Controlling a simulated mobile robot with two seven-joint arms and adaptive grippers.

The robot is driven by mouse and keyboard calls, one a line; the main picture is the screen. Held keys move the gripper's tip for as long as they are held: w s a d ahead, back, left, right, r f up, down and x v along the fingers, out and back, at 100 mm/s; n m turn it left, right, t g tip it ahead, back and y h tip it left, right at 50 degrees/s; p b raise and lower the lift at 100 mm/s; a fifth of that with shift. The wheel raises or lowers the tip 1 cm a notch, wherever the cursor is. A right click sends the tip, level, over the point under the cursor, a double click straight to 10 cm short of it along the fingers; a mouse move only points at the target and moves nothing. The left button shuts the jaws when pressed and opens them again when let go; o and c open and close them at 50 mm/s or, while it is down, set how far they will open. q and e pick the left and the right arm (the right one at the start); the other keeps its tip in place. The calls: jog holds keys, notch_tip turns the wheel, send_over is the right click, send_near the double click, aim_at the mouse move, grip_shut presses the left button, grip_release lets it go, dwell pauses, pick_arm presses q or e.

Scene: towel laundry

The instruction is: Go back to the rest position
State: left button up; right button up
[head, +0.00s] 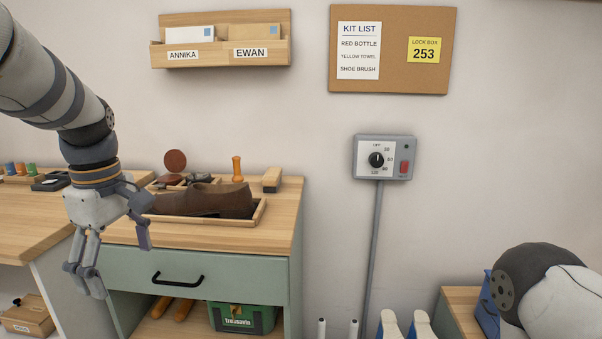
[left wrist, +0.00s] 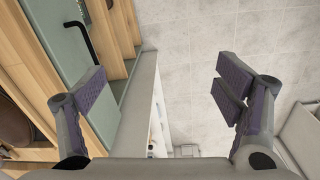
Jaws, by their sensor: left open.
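My left gripper (head: 115,262) hangs open and empty at the left of the head view, in front of the green-fronted drawer cabinet (head: 225,278). Its two spread fingers also show in the left wrist view (left wrist: 165,95), with grey floor and the cabinet's edge beyond them. Nothing is between the fingers. Part of my right arm (head: 545,290) shows at the lower right of the head view; its gripper is out of frame.
A brown shoe (head: 205,202) lies in a wooden tray (head: 258,214) on the cabinet top, with brushes behind it. The drawer's black handle (head: 178,279) faces me. A timer box (head: 384,157) is on the wall. Another wooden surface (head: 460,298) stands at lower right.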

pick_arm(q)
notch_tip(320, 180, down, 14)
jog(key=f+m+g, duration=0.1)
jog(key=m, duration=0.2)
jog(key=s+f+m, duration=0.4)
jog(key=s+f, duration=0.7)
jog(key=f, duration=0.1)
jog(key=s+d+f+m, duration=0.2)
jog(key=s, duration=0.6)
jog(key=s+d+f+m, duration=0.2)
jog(key=s+m, duration=0.1)
jog(key=s, duration=0.4)
jog(key=s+d+f+m+g, duration=0.1)
jog(key=s+d+f+m, duration=0.1)
jog(key=s, duration=0.6)
jog(key=shift+s+f+m, duration=0.3)
jog(key=shift+f+m, duration=0.2)
jog(key=shift+f, duration=0.1)
